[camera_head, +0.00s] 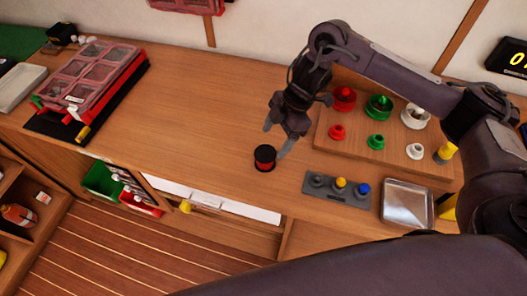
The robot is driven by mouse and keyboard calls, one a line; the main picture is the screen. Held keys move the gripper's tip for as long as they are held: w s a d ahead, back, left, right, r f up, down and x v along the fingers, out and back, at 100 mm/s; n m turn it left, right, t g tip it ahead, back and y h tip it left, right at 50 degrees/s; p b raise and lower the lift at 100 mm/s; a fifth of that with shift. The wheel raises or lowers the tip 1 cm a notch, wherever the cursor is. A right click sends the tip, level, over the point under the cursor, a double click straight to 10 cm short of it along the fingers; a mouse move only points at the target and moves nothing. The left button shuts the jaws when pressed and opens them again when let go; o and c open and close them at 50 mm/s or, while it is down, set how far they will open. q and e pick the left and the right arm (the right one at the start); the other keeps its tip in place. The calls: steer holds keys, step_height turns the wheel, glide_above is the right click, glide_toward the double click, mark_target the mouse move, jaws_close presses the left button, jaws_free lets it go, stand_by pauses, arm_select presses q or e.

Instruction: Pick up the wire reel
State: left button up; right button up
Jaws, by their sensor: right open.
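The wire reel (265,158) is a small black spool with a red band. It stands upright on the wooden worktop near its front edge, in the middle of the head view. My right gripper (277,140) is open just above and beside the reel, pointing down. One finger is behind the reel's upper right and the other comes down close to its right side. I cannot tell whether either finger touches it. My left gripper is not in view.
A wooden board with red, green and white knobs (376,107) stands right of the reel. A grey button box (338,188) and a metal tray (407,203) lie at the front right. A red organizer case (95,75) is far left. The worktop between is clear.

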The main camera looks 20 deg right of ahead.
mark_target(267, 153)
steer(key=x, duration=0.2)
steer(key=p+x, duration=0.1)
steer(key=x, duration=0.3)
steer(key=shift+s+a+f+p, duration=0.1)
steer(key=shift+s+a+p, duration=0.25)
steer(key=shift+a+f, duration=0.15)
steer(key=shift+f, duration=0.15)
steer(key=shift+c, duration=0.3)
steer(key=c, duration=0.9)
